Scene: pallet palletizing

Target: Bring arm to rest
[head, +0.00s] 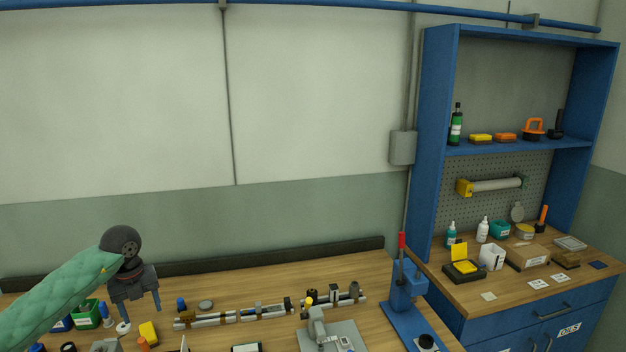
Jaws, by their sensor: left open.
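My left arm in a green sleeve comes in from the lower left of the head view. My left gripper (139,305) is open and empty, pointing down over the left part of the wooden workbench (270,277). A yellow block (148,331) and a white round piece (123,327) lie close below its fingers. I cannot tell how far above the bench the fingertips are. My right gripper is not in view.
A rail with small parts (265,311) lies right of the gripper. A blue press with a red handle (404,290) stands at the bench's right end. A blue shelf cabinet (437,140) stands at the right. Green and blue bins (86,318) sit at the left.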

